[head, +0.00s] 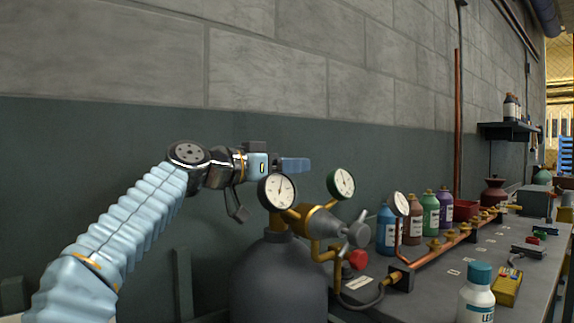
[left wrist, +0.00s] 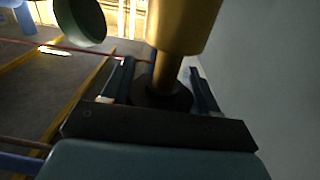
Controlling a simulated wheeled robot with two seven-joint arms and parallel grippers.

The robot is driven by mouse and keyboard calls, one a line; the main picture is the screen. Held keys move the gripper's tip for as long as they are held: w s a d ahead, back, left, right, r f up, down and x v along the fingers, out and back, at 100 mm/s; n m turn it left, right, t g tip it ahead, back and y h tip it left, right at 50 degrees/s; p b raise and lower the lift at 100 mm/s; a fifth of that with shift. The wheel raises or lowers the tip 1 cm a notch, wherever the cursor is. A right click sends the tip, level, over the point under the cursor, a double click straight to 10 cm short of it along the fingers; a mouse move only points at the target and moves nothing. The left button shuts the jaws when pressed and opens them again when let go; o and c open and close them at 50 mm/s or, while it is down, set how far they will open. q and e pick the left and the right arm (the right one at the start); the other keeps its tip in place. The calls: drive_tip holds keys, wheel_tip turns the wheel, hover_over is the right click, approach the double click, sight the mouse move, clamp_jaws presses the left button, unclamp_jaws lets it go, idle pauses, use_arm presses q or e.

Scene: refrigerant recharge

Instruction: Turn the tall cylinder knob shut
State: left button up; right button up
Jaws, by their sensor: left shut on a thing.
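The tall grey cylinder (head: 278,285) stands below the brass regulator (head: 322,222), which carries two round gauges. My left gripper (head: 290,164) is above the cylinder top, behind the left gauge (head: 277,191). In the left wrist view its two fingers (left wrist: 160,88) are shut on a dark round knob (left wrist: 162,97) at the end of a brass stem (left wrist: 168,68). Part of the knob is hidden by the gripper's body. In the head view the knob cannot be made out. My right gripper is not in view.
A grey cross-shaped handle (head: 352,233) and a red knob (head: 357,259) are right of the cylinder. A bench (head: 440,285) holds several bottles, a copper manifold (head: 440,245) and a yellow meter (head: 507,287). A wall (head: 130,150) stands close behind my left arm.

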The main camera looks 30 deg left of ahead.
use_arm(q)
drive_tip(key=shift+r, duration=0.1)
drive_tip(key=shift+c, duration=0.3)
drive_tip(key=shift+r+m+g+h, duration=0.1)
drive_tip(key=shift+m+g+h, duration=0.6)
drive_tip(key=shift+h, duration=0.5)
drive_tip(key=shift+d+r+m+g+h+p, duration=0.15)
drive_tip(key=shift+m+g+h+p, duration=0.4)
drive_tip(key=shift+h, duration=0.25)
drive_tip(key=shift+s+d+m+g+h, duration=0.1)
drive_tip(key=shift+s+m+g+h, duration=0.05)
drive_tip(key=shift+m+g+h, duration=0.35)
drive_tip(key=shift+s+d+m+g+h, duration=0.15)
drive_tip(key=shift+m+g+h, duration=0.2)
drive_tip(key=shift+m+h, duration=0.25)
drive_tip(key=shift+a, duration=0.1)
drive_tip(key=o, duration=0.9)
drive_tip(key=shift+o, duration=0.7)
